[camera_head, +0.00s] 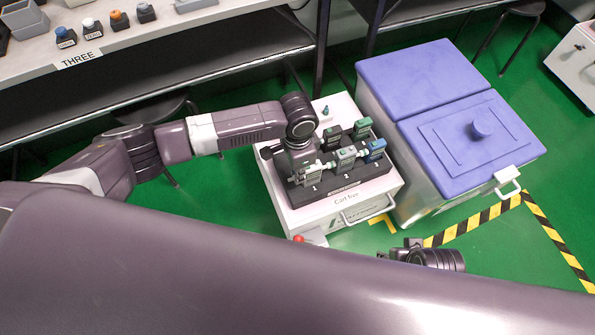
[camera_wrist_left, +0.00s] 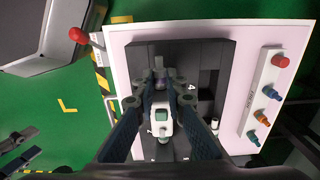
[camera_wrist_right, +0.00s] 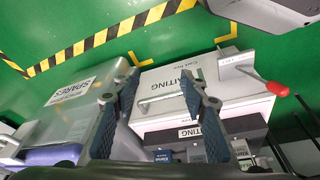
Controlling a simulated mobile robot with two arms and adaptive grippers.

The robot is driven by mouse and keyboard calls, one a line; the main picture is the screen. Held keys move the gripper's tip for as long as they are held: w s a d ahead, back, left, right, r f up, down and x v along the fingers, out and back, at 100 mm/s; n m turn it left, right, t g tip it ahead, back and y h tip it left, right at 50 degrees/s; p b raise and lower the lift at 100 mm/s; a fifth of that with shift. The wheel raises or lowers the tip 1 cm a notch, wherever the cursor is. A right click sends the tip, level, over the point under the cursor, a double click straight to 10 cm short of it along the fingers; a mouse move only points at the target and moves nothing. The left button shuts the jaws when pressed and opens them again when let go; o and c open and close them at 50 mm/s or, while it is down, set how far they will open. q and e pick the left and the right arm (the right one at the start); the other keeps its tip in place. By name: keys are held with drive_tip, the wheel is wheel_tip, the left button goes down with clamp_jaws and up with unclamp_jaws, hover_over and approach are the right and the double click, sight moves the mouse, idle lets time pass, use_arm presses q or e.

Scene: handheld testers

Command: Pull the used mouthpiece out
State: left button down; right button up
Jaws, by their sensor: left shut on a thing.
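Several handheld testers stand in a dark rack (camera_head: 340,187) on a white cart, among them a green tester (camera_head: 361,129) and a blue tester (camera_head: 376,148). My left gripper (camera_head: 300,168) is at the near left part of the rack. In the left wrist view its fingers (camera_wrist_left: 160,80) reach along both sides of a pale tester (camera_wrist_left: 160,122) with a small screen. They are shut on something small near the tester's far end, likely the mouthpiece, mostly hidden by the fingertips. My right gripper (camera_wrist_right: 159,75) is open and empty, in the air near the cart's front.
A red knob (camera_head: 299,239) is at the cart's front. A shelf (camera_head: 170,45) holds small coloured-top bottles (camera_head: 119,19). Striped tape marks the green floor.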

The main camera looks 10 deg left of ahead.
idle(0.4)
use_arm(q)
drive_tip(key=shift+s+a, duration=0.15)
drive_tip(key=shift+a, duration=0.05)
drive_tip(key=shift+s+a+p, duration=0.2)
drive_tip(key=shift+a+p, duration=0.15)
drive_tip(key=shift+p, duration=0.25)
drive_tip(key=shift+s+a+p, duration=0.25)
drive_tip(key=shift+a+p, duration=0.1)
drive_tip(key=shift+p, duration=0.05)
drive_tip(key=shift+s+a+p, duration=0.2)
drive_tip(key=shift+a+p, duration=0.1)
drive_tip(key=shift+s+a+p, duration=0.6)
drive_tip(key=shift+a+p, duration=0.25)
drive_tip(key=shift+a, duration=0.05)
use_arm(e)
drive_tip(key=s+f, duration=0.5)
drive_tip(key=f, duration=0.9)
drive_tip(key=shift+d+f+g, duration=0.15)
drive_tip(key=shift+d+g, duration=0.05)
drive_tip(key=shift+g, duration=0.2)
